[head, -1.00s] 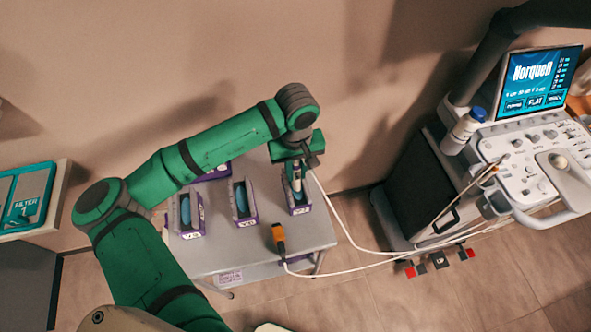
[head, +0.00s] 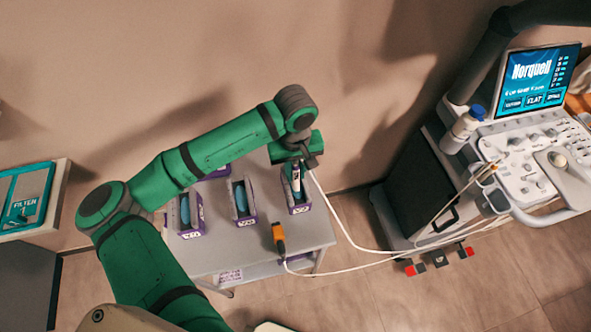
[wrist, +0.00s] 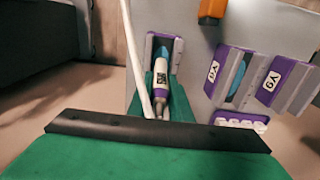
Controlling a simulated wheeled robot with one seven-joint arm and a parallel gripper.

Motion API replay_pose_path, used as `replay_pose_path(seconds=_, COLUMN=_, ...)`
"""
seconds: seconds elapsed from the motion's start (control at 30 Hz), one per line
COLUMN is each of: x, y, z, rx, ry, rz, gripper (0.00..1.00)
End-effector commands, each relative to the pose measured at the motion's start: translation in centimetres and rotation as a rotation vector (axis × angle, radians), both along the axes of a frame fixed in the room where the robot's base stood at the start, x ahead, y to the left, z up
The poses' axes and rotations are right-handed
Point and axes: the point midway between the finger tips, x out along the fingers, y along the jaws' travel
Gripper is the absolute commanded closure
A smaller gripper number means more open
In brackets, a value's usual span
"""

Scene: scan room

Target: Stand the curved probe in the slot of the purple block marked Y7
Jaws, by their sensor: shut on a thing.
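That block's label is hidden in the wrist view and too small to read from the head. The middle purple block (head: 242,221) has a label that is hard to read, perhaps Y7. The left purple block (head: 192,233) reads Y9 in the wrist view (wrist: 280,85).
An orange-and-black probe (head: 279,238) lies on the grey table (head: 262,262), near its front edge. A further purple block (head: 216,173) is behind, partly covered by my arm. White cables (head: 345,228) run to the scanner cart (head: 425,185) at the right.

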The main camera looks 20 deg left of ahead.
Motion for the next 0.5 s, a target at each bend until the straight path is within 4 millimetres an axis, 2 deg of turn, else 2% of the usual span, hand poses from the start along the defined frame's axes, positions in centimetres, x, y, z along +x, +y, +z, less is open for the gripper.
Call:
replay_pose_path(seconds=0.1, x=0.02, y=-0.06, z=-0.10, rx=0.000, ry=0.000, rz=-0.001, gripper=1.00)
replay_pose_path(seconds=0.13, x=0.02, y=-0.06, z=-0.11, rx=0.000, ry=0.000, rz=-0.001, gripper=0.79)
replay_pose_path(seconds=0.2, x=0.02, y=-0.06, z=-0.10, rx=0.000, ry=0.000, rz=-0.001, gripper=0.63)
replay_pose_path(seconds=0.23, x=0.02, y=-0.06, z=-0.10, rx=0.000, ry=0.000, rz=-0.001, gripper=0.60)
replay_pose_path(seconds=0.5, x=0.00, y=-0.06, z=-0.08, rx=0.000, ry=0.000, rz=-0.001, gripper=0.60)
